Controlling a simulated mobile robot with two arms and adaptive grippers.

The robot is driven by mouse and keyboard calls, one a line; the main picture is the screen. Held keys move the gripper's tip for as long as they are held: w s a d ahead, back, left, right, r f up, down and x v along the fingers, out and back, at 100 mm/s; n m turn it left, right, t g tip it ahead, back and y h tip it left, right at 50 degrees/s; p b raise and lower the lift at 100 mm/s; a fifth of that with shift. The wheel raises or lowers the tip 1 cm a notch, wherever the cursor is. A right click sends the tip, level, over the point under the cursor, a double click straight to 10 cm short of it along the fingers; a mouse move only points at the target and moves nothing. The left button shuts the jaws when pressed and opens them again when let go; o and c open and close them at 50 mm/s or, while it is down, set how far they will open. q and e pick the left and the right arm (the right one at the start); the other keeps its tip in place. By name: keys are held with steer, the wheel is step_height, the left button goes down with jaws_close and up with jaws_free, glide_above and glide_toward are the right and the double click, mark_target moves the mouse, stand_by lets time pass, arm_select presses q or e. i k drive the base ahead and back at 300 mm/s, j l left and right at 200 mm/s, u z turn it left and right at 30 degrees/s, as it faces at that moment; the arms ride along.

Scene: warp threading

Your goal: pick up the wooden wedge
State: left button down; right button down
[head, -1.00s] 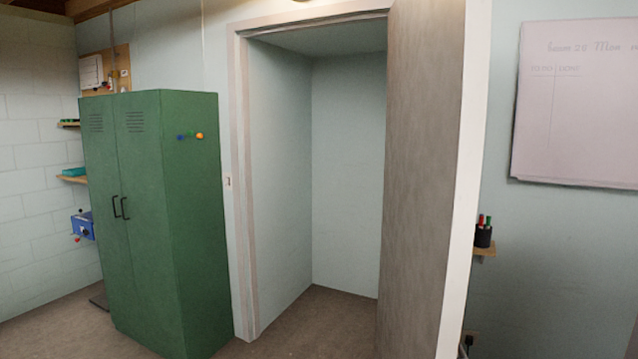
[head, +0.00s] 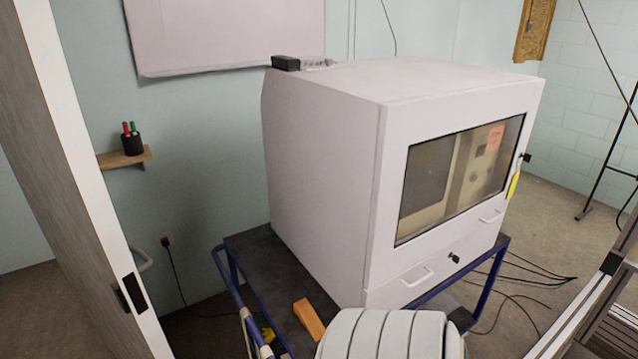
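The wooden wedge (head: 308,319) shows as a small orange-brown block. It lies on the dark top of a blue-framed cart (head: 262,262), near the cart's front left part, beside a large white cabinet. A rounded, white, ribbed shape at the bottom edge is close to its right side in the picture. Neither of my grippers is in view, so their distance from the wedge does not show.
The white cabinet (head: 325,180) with a window fills most of the cart. A door edge (head: 90,200) stands at the left. A small shelf (head: 125,158) holds a pen cup. Black cables (head: 525,285) lie on the floor right of the cart. A metal frame (head: 590,310) is at lower right.

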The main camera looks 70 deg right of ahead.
mark_target(303, 309)
steer(key=z, duration=2.15)
